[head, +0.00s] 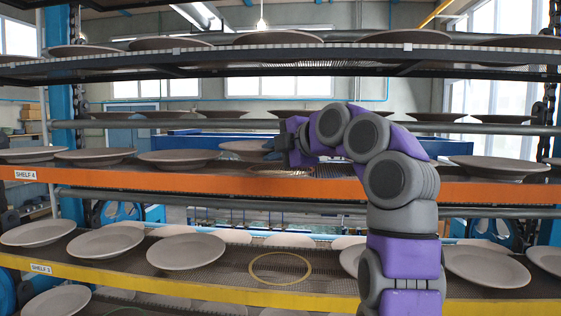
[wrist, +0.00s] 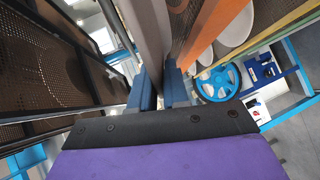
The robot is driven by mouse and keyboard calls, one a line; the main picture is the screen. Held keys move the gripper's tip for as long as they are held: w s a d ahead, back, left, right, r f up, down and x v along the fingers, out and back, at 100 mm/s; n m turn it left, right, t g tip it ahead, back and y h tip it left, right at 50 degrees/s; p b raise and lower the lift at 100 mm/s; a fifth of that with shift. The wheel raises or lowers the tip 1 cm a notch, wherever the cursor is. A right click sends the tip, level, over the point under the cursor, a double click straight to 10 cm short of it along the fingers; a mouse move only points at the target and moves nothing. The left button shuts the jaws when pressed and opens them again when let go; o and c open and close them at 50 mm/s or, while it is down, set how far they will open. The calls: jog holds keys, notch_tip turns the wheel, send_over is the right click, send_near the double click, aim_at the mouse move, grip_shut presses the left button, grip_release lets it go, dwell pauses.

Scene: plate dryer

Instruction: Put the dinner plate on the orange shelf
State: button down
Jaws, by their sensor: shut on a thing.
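The orange shelf (head: 330,190), labelled SHELF 4, runs across the middle of the head view. My gripper (head: 276,148) is at this shelf's level, left of my purple and grey arm. It is shut on the dinner plate (head: 243,147), a grey-beige plate held by its right rim. In the wrist view the plate (wrist: 148,35) shows nearly edge-on between the blue fingers (wrist: 158,88). The plate looks roughly level over the orange shelf; I cannot tell whether it touches. A thin ring mark (head: 285,172) shows on the shelf near my gripper.
Plates stand left (head: 178,158) and right (head: 498,165) on the orange shelf. The yellow-edged shelf (head: 200,289) below holds several plates and a bare yellow ring (head: 280,268). The upper shelf (head: 270,62) crosses above my arm. A blue handwheel (wrist: 217,82) shows in the wrist view.

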jog(key=p, duration=0.3)
send_over(289, 178)
jog(key=shift+s+d, duration=0.25)
jog(key=shift+s, duration=0.2)
jog(key=shift+w, duration=0.25)
jog(key=shift+w+a+p, duration=0.2)
jog(key=shift+a, duration=0.25)
jog(key=shift+w+a+p, duration=0.15)
jog(key=shift+w+a, duration=0.05)
jog(key=shift+a, duration=0.25)
jog(key=f+b, duration=0.2)
jog(key=d+f+b, duration=0.1)
jog(key=f, duration=0.1)
jog(key=shift+w+b, duration=0.15)
jog(key=shift+b, duration=0.2)
jog(key=shift+d, duration=0.3)
jog(key=shift+d+r, duration=0.2)
jog(key=shift+d, duration=0.05)
jog(key=shift+a+f, duration=0.15)
jog(key=shift+a, duration=0.35)
jog(key=c, duration=1.5)
grip_release()
jog(key=shift+a, duration=0.25)
jog(key=shift+o, duration=0.5)
jog(key=shift+a, duration=0.35)
jog(key=shift+d, duration=0.75)
jog(key=b+v, duration=0.2)
jog(key=v, duration=1)
jog(key=shift+a, duration=0.15)
